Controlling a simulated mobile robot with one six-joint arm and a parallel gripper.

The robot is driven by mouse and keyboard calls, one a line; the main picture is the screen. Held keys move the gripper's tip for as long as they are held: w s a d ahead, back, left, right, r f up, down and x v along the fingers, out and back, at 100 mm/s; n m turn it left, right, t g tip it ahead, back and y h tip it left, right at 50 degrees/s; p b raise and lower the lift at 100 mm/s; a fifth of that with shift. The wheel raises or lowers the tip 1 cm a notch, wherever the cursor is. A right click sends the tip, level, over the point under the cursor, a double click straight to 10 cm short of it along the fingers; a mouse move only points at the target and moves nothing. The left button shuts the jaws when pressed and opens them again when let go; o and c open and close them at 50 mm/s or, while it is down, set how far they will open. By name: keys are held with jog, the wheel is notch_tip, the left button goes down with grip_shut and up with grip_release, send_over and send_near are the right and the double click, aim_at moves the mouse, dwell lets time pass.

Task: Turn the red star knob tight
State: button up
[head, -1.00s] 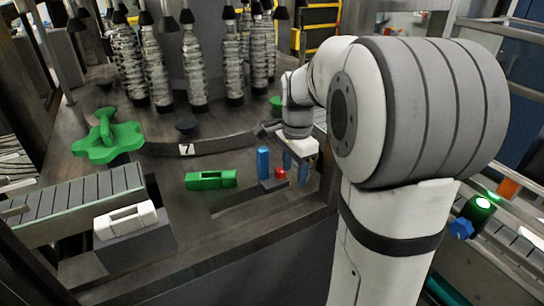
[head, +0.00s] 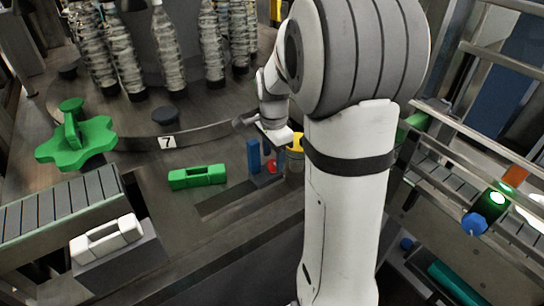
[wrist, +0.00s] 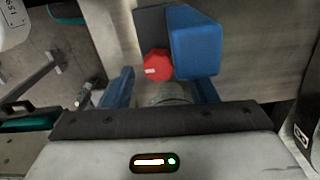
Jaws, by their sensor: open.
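The small red star knob (head: 272,167) sits on a dark bracket beside an upright blue block (head: 254,156), near the front of the machine table. In the wrist view the red knob (wrist: 157,66) is at upper centre, with the blue block (wrist: 194,43) close on its right. My gripper (wrist: 162,88) is open, its blue fingers apart to the left and right. The knob appears just beyond the space between the fingertips, and I see no contact with it. In the head view my gripper is close behind the knob, its fingers partly hidden.
A green handle block (head: 197,177) lies left of the knob. A large green star knob (head: 75,142) stands farther left, near a white handle (head: 106,239). A yellow part (head: 296,150) is just right of the knob.

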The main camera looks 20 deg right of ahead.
jog(key=shift+f, duration=0.85)
jog(key=shift+s, duration=0.1)
jog(key=shift+c, duration=0.5)
jog(key=c, duration=0.9)
jog(key=shift+m, duration=0.3)
jog(key=m+b, duration=0.1)
jog(key=m, duration=0.3)
jog(key=shift+m+b, duration=0.3)
jog(key=m+b, duration=0.1)
jog(key=m, duration=0.4)
jog(key=shift+m, duration=0.3)
jog(key=shift+r, duration=0.1)
